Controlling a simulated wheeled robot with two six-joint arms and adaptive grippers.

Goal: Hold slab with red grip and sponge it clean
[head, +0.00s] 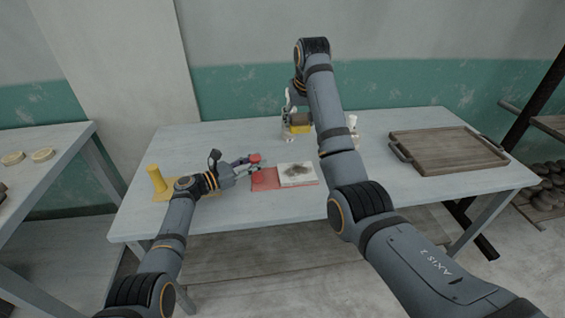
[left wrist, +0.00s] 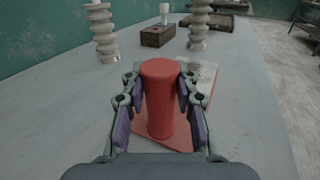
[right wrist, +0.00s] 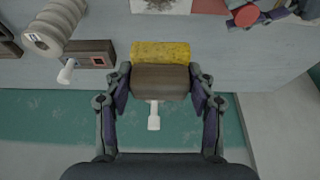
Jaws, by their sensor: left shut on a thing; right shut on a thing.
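The white slab (head: 297,181) lies on a red board (head: 265,181) on the table, with a dark brown smudge on its top. The slab also shows behind the grip in the left wrist view (left wrist: 207,72). My left gripper (head: 250,163) is shut around the upright red grip (left wrist: 160,100), which stands on the board. My right gripper (right wrist: 160,88) is shut on the brown wooden back (right wrist: 160,80) of the yellow sponge (right wrist: 160,52). In the head view the sponge (head: 298,130) is behind the slab, apart from it. Whether it touches the table is unclear.
A wooden tray (head: 450,158) lies at the table's right. Ribbed white columns (left wrist: 103,38) and a brown block (left wrist: 157,36) stand toward the back. My right forearm hides some of the table.

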